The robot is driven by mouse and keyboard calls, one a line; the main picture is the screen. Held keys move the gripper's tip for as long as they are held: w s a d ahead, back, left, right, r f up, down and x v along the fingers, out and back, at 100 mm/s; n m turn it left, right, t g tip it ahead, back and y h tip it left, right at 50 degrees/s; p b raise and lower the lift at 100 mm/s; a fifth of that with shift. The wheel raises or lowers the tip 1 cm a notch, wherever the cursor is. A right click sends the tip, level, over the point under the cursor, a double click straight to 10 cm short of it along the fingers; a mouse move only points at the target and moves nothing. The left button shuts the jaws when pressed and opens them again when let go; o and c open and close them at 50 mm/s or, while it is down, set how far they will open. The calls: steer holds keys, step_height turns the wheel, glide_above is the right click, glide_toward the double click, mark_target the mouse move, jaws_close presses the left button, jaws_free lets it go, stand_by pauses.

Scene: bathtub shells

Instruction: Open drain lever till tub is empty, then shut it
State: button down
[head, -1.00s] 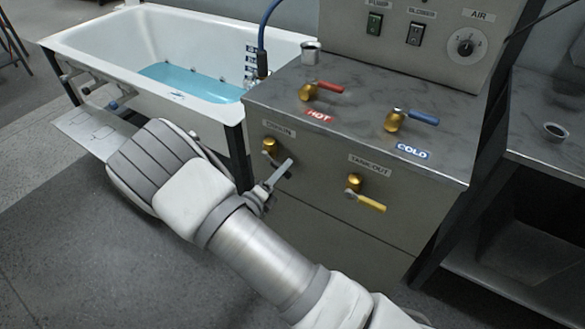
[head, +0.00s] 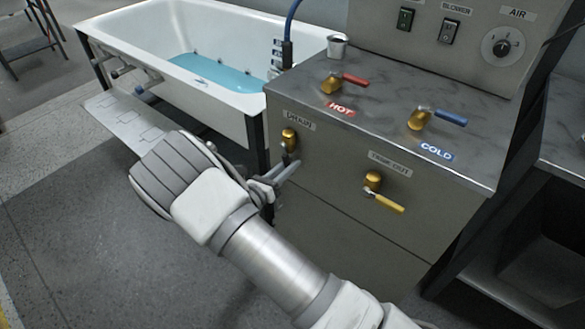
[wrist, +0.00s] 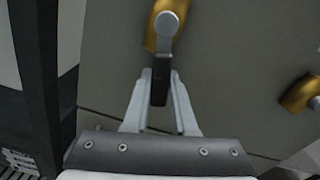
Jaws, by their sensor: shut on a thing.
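The drain valve (head: 289,137) is a gold fitting under the DRAIN label on the cabinet front. In the wrist view its gold body (wrist: 166,25) shows, with a dark lever handle (wrist: 161,78) hanging from it toward my gripper. My gripper (head: 285,172) is at this lever, and in the wrist view its two fingers (wrist: 160,92) close on the handle from both sides. The white bathtub (head: 140,38) holds blue water (head: 215,76) over part of its floor. The lower end of the lever is partly hidden by the fingers in the head view.
The tank-out valve (head: 373,181) with a yellow handle is to the right on the same front. The red hot handle (head: 354,79) and blue cold handle (head: 450,118) are on the countertop (head: 385,95), beside a small cup (head: 337,46). A black tub leg (head: 256,143) stands close left of my gripper.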

steer(key=shift+w+a+f+m+b, duration=0.1)
steer(key=shift+w+a+m+b, duration=0.25)
steer(key=shift+m, duration=0.55)
steer(key=shift+w+a+f+m+b, duration=0.15)
steer(key=shift+a+m, duration=0.25)
steer(key=shift+m, duration=0.5)
steer(key=shift+r, duration=0.1)
steer(key=c, duration=0.7)
jaws_free()
steer(key=p+v, duration=0.3)
steer(key=v, duration=1.4)
steer(key=shift+s+a, duration=0.1)
steer(key=shift+a, duration=0.05)
